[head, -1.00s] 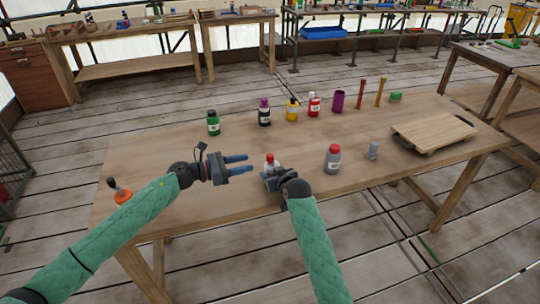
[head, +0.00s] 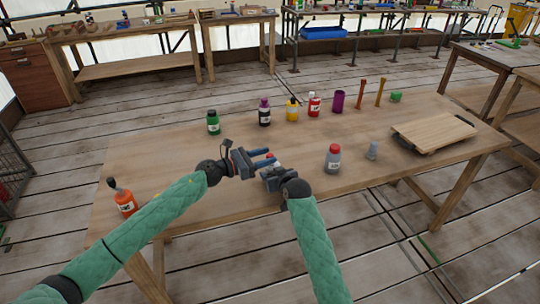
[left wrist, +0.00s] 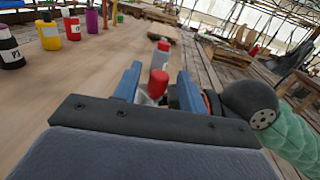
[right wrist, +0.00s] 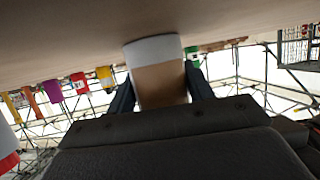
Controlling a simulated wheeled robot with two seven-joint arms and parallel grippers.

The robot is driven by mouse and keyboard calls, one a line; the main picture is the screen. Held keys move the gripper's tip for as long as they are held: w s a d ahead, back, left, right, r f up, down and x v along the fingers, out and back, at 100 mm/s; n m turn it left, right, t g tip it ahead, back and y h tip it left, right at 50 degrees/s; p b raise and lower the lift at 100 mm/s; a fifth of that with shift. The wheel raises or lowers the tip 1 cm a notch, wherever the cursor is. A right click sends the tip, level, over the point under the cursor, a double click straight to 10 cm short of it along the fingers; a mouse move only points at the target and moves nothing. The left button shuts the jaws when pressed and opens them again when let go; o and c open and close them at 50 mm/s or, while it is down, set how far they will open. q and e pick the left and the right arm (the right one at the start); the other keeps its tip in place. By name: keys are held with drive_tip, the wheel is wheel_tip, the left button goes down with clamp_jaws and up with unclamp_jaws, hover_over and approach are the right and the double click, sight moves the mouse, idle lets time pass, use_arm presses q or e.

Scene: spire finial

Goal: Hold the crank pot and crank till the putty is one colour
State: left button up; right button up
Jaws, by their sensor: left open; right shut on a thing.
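A small white pot with a red top (left wrist: 158,82) is held at the table's near middle; no crank handle can be made out on it. My right gripper (right wrist: 160,100) is shut on it, and the right wrist view shows its white and tan side (right wrist: 160,84) between the fingers. In the head view my arms hide most of the pot, and only its red top (head: 270,156) shows. My left gripper (head: 262,158) is open, with its blue fingers on either side of the red top in the left wrist view; contact cannot be told. The putty is not visible.
A grey bottle (head: 333,158) and a small grey piece (head: 373,150) stand to the right. An orange bottle (head: 125,200) stands at the left. Green (head: 213,123), black, yellow and red bottles line the back. A wooden board (head: 435,133) lies at the right.

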use_arm(q)
drive_tip(key=shift+x, duration=1.1)
clamp_jaws()
drive_tip(key=shift+a+m+g, duration=0.1)
drive_tip(key=shift+m+g, duration=0.2)
drive_tip(key=shift+g, duration=0.2)
